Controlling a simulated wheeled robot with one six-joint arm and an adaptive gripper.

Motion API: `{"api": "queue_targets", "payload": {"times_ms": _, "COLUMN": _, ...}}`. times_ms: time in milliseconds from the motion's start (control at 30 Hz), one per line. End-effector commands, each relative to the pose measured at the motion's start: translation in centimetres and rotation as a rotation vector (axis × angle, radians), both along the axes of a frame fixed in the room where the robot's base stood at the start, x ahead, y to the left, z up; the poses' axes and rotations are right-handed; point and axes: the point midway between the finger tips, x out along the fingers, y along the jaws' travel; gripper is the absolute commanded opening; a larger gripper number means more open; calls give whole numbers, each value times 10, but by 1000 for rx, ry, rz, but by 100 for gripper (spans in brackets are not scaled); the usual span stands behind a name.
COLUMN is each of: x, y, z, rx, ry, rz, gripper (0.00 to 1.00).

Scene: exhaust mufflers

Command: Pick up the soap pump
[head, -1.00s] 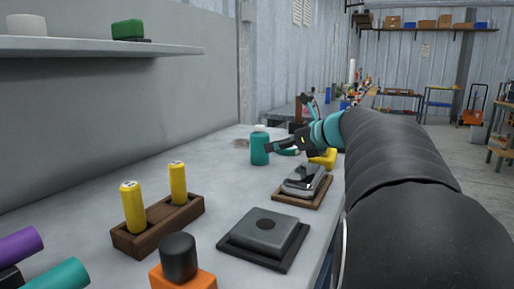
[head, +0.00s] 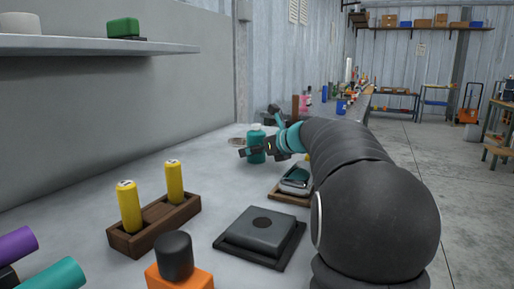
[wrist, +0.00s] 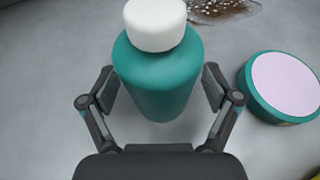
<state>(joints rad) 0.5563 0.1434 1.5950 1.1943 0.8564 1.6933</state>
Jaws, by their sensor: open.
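The soap pump is a teal bottle with a white top (head: 256,146). It stands upright on the grey bench. In the wrist view the bottle (wrist: 160,75) fills the upper middle, with its white cap towards the camera. My gripper (wrist: 158,90) is open, with one finger on each side of the bottle's body. A gap shows on each side, so the fingers do not appear to touch it. In the head view my gripper (head: 258,150) is at the bottle, and its fingers cover part of the bottle.
A round teal container with a pale lid (wrist: 284,86) stands just right of the bottle. A brown speckled patch (wrist: 222,8) lies behind it. Nearer are a wooden rack with yellow cylinders (head: 152,228), a dark square block (head: 262,232) and a wooden tray (head: 284,196).

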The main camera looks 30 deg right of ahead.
Motion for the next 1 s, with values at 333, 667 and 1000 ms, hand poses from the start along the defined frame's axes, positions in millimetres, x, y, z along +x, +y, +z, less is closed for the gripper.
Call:
{"api": "queue_targets", "payload": {"times_ms": 333, "x": 0, "y": 0, "z": 0, "rx": 0, "ry": 0, "rz": -1, "gripper": 41}}
{"api": "queue_targets", "payload": {"times_ms": 667, "x": -1, "y": -1, "z": 1, "rx": 0, "ry": -1, "rz": -2, "gripper": 12}}
{"api": "queue_targets", "payload": {"times_ms": 1000, "x": 0, "y": -1, "z": 26, "rx": -2, "ry": -4, "rz": -2, "gripper": 12}}
